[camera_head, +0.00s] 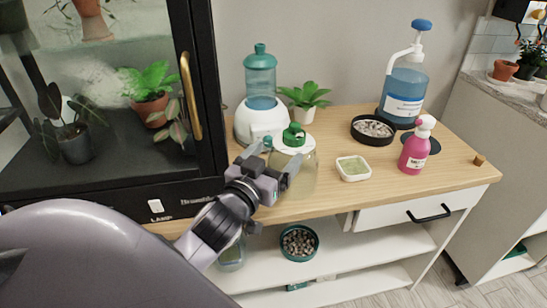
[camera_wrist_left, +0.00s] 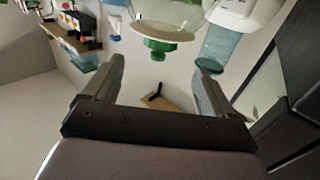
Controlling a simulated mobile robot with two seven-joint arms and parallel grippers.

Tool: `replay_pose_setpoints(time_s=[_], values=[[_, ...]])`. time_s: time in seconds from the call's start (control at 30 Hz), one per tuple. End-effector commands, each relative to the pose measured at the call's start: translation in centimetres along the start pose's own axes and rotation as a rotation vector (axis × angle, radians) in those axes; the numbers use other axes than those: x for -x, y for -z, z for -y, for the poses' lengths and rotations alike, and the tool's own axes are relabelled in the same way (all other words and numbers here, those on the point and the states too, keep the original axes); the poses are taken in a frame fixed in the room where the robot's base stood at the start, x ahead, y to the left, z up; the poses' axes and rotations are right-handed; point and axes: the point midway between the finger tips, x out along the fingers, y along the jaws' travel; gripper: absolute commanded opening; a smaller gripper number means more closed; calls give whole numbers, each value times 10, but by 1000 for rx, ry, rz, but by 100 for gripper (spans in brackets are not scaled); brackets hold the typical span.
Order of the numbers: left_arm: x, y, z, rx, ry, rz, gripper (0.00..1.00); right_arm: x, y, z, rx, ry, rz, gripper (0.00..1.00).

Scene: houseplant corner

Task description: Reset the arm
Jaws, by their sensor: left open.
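My left arm comes in from the left in the head view. Its gripper (camera_head: 274,162) is open, with nothing seen between the fingers. It is in front of a clear glass jar (camera_head: 304,172) with a green cap and hides part of it. In the left wrist view the two fingers (camera_wrist_left: 158,76) stand wide apart. The jar (camera_wrist_left: 176,14) and its green cap (camera_wrist_left: 158,48) show beyond them, at the top. I cannot tell whether a finger touches the jar. My right gripper is not in view.
The wooden counter (camera_head: 455,172) holds a white-and-teal dispenser (camera_head: 261,120), a small plant (camera_head: 304,97), a dish (camera_head: 353,168), a pebble bowl (camera_head: 373,130), a blue pump bottle (camera_head: 404,92) and a pink spray bottle (camera_head: 416,150). A dark glass cabinet (camera_head: 207,90) stands at left.

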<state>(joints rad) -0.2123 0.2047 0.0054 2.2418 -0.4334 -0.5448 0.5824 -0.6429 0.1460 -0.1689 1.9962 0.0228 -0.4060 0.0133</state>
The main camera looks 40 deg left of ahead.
Motion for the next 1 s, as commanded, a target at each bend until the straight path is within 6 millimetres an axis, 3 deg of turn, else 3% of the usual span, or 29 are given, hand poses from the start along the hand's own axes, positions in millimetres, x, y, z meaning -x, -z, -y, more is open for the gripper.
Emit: replay_pose_setpoints(time_s=[0.57,0.67,0.77,0.83,1.0], values=[[2,0,0,0,0,0,86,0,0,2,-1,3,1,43],[4,-7,-3,-7,-12,27,86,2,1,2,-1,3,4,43],[15,-35,-15,-34,-60,120,86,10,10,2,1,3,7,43],[32,-67,-27,-60,-114,218,86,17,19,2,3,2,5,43],[94,-140,-56,-104,-250,437,86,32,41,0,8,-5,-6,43]])
